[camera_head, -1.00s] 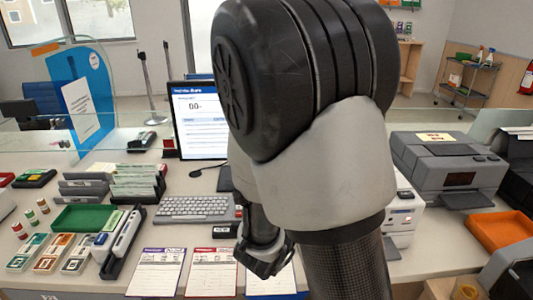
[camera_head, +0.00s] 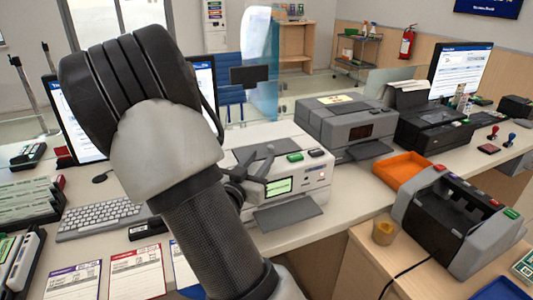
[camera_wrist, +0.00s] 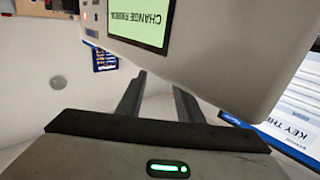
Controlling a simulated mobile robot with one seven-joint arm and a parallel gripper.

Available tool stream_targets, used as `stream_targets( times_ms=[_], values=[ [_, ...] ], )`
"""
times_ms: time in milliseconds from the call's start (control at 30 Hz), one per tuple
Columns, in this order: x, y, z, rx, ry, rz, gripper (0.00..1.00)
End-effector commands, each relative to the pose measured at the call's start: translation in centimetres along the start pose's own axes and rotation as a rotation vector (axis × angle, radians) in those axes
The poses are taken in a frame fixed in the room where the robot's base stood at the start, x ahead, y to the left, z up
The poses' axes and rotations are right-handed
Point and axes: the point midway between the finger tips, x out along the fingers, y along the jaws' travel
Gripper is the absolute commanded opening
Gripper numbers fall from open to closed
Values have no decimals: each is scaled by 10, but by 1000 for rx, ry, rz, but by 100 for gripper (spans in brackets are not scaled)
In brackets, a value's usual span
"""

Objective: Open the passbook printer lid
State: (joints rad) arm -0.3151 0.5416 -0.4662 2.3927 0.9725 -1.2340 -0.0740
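A white machine with a lit green screen, likely the passbook printer (camera_head: 305,178), stands on the counter in the middle of the head view. A dark panel lies on its top, and the lid looks closed. My gripper (camera_head: 253,183) is in front of its left part, partly covering it. In the wrist view the machine's pale body (camera_wrist: 215,55) fills the upper right, with its screen (camera_wrist: 140,20) reading "CHANGE" and a less clear word. My gripper (camera_wrist: 158,92) shows two separated fingers with nothing between them. Contact with the machine cannot be told.
A grey printer (camera_head: 345,124) stands to the right, beside a black printer (camera_head: 433,125). An orange tray (camera_head: 402,168) and a bill counter (camera_head: 462,215) are nearer at right. A keyboard (camera_head: 103,217) and a monitor (camera_head: 205,85) are at left.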

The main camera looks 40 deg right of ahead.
Motion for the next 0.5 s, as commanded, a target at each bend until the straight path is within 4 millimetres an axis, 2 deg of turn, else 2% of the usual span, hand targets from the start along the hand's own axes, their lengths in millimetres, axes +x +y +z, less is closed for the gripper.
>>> stream_targets(
  times_ms=[33, 200, 333, 500],
  values=[
    [11, 1, 1, 2, 2, 4, 33],
    [38, 0, 1, 1, 1, 2, 33],
    [50, 0, 0, 1, 0, 0, 33],
    [55, 0, 0, 1, -1, 0, 33]
  ],
)
